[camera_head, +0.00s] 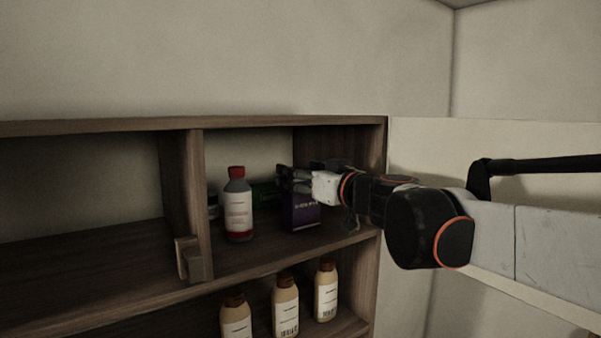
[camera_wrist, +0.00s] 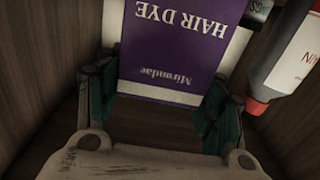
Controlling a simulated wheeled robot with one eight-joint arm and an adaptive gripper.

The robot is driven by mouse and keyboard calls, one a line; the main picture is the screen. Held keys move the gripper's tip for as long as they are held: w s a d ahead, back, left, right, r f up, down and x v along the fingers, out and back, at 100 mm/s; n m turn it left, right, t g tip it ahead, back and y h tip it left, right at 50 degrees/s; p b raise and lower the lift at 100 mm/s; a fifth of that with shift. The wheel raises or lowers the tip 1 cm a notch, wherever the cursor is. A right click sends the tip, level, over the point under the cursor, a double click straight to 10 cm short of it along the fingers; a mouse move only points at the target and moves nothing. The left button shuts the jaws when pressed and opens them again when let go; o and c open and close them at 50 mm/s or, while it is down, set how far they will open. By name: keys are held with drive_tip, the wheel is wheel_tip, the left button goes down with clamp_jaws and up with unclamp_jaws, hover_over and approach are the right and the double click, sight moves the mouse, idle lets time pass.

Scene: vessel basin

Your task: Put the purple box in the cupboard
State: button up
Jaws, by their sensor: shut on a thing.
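The purple box (camera_head: 300,215), marked HAIR DYE, is inside the right compartment of the cupboard's (camera_head: 196,205) upper shelf. In the head view it looks upright, low over or on the shelf board; I cannot tell whether it touches. My gripper (camera_head: 292,180) reaches in from the right and is shut on the upper part of the box. In the wrist view the purple box (camera_wrist: 172,50) fills the space between the fingers of my gripper (camera_wrist: 162,105), its label upside down. The fingertips are partly hidden by the box.
A grey bottle with a red cap (camera_head: 238,205) stands left of the box, and a green box (camera_head: 265,194) is behind. Several brown-capped bottles (camera_head: 285,305) stand on the shelf below. The cupboard's right wall (camera_head: 372,170) is close to my arm. The left compartment (camera_head: 80,190) looks empty.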

drive_tip(key=shift+s, duration=0.1)
drive_tip(key=shift+f, duration=0.15)
drive_tip(key=o, duration=1.5)
drive_tip(key=shift+r, duration=0.3)
drive_tip(key=shift+s+d+f, duration=0.2)
drive_tip(key=shift+s+d, duration=0.05)
drive_tip(key=shift+d, duration=0.05)
drive_tip(key=b+v, duration=0.2)
drive_tip(key=v, duration=0.9)
drive_tip(key=shift+s, duration=0.15)
